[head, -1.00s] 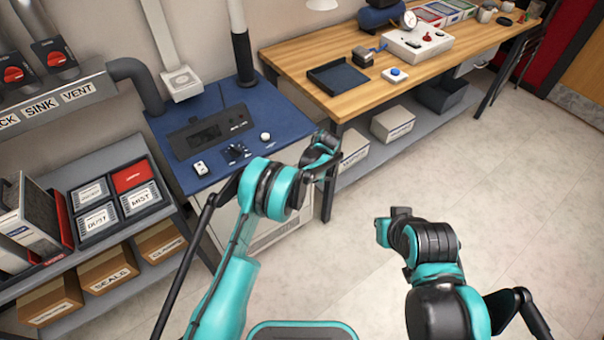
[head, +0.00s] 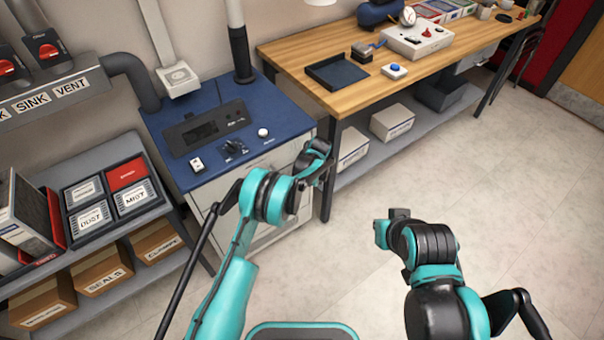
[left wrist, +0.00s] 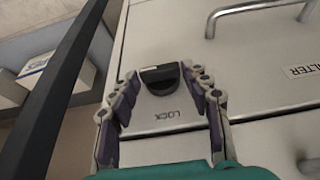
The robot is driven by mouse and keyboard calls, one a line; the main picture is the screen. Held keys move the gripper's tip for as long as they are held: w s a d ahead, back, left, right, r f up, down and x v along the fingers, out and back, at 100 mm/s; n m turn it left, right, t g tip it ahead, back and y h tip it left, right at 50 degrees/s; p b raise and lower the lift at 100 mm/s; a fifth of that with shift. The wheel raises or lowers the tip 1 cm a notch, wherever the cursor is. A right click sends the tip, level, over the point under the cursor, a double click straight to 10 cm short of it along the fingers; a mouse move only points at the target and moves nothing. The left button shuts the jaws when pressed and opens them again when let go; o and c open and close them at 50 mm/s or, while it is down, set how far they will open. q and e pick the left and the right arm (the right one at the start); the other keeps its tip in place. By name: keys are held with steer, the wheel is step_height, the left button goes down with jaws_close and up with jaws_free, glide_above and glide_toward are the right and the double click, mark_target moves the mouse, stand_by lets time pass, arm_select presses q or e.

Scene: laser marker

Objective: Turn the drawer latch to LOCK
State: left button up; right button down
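The drawer latch (left wrist: 160,78) is a small black knob on a pale plate on the cabinet front in the left wrist view. The word LOCK (left wrist: 167,115) is printed beside it, below it in the picture. My left gripper (left wrist: 159,72) is open, with one finger on each side of the latch; I cannot tell whether they touch it. In the head view the left gripper (head: 318,152) is at the right front corner of the blue-topped cabinet (head: 235,165), and the latch is not visible there. My right gripper (head: 388,228) hangs over bare floor; its finger state is unclear.
A metal drawer handle (left wrist: 255,8) and a FILTER label (left wrist: 306,70) are near the latch. A dark table leg (left wrist: 50,80) runs close to the left of the gripper. A wooden bench (head: 400,60) stands to the right. The floor in front is clear.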

arm_select(q)
steer(key=c, duration=0.5)
steer(key=t+h, duration=0.2)
steer(key=h, duration=0.1)
steer(key=s+a+n+t+h, duration=0.1)
steer(key=shift+f, duration=0.2)
steer(key=o, duration=1.2)
steer(key=shift+w, duration=0.1)
steer(key=shift+c, duration=0.2)
steer(key=v, duration=1.2)
steer(key=shift+a, duration=0.2)
steer(key=shift+f, duration=0.1)
